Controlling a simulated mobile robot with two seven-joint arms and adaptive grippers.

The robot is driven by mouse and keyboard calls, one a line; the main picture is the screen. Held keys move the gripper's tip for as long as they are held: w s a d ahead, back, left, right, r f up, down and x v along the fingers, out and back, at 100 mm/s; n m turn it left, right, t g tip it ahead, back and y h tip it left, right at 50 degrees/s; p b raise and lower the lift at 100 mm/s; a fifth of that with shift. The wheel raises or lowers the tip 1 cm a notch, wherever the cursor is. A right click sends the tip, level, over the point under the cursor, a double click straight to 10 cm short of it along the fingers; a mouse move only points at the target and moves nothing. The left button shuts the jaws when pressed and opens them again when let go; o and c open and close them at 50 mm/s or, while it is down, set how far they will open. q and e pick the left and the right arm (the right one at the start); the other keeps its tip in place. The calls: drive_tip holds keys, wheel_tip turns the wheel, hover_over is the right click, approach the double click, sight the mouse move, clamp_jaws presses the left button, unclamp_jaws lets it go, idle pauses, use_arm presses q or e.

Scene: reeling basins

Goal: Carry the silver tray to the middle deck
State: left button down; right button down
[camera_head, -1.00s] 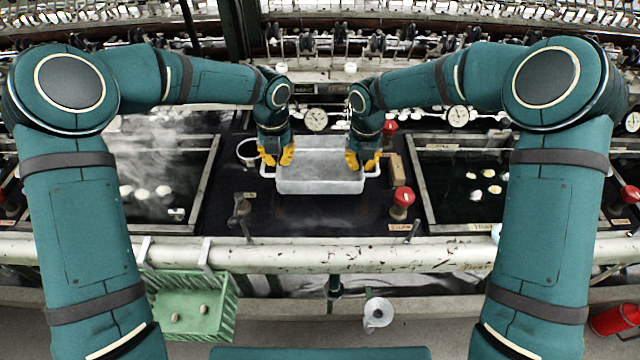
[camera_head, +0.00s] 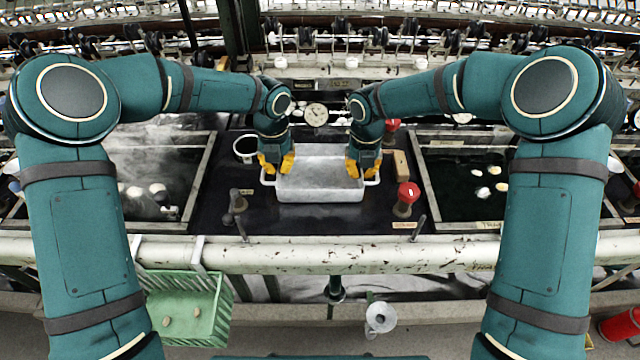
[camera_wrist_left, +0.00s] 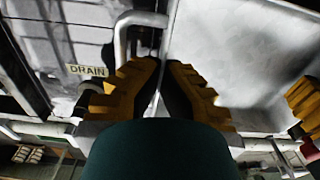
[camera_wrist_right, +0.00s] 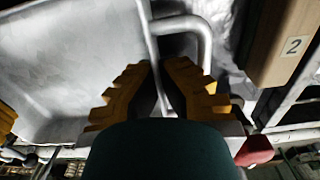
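The silver tray (camera_head: 320,189) is a shallow rectangular pan with a handle at each end. In the head view it appears level, over the dark middle deck (camera_head: 300,220); I cannot tell whether it touches the deck. My left gripper (camera_head: 276,168) is shut on its left end, and my right gripper (camera_head: 363,169) on its right end. In the left wrist view the fingers (camera_wrist_left: 164,66) close at the tray's rim (camera_wrist_left: 170,32) beside the handle. The right wrist view shows the fingers (camera_wrist_right: 158,66) likewise at the other end.
Dark water basins with pale cocoons lie left (camera_head: 155,180) and right (camera_head: 470,185). A round pot (camera_head: 245,148), a red-topped knob (camera_head: 408,192), a wooden block (camera_head: 400,164) and a lever (camera_head: 238,205) stand around the deck. A pale pipe (camera_head: 320,255) crosses the front, with a green basket (camera_head: 185,305) below.

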use_arm(q)
drive_tip(key=c, duration=1.7)
unclamp_jaws()
drive_tip(key=shift+f, duration=0.25)
use_arm(e)
drive_tip(key=c, duration=1.7)
unclamp_jaws()
drive_tip(key=shift+f, duration=0.3)
use_arm(q)
drive_tip(key=o, duration=0.6)
drive_tip(key=shift+r, duration=0.1)
drive_tip(key=shift+c, duration=0.2)
use_arm(e)
drive_tip(key=o, duration=0.6)
drive_tip(key=shift+r, duration=0.15)
drive_tip(key=shift+c, duration=0.2)
use_arm(q)
drive_tip(key=shift+a, duration=0.1)
use_arm(e)
drive_tip(key=shift+d, duration=0.15)
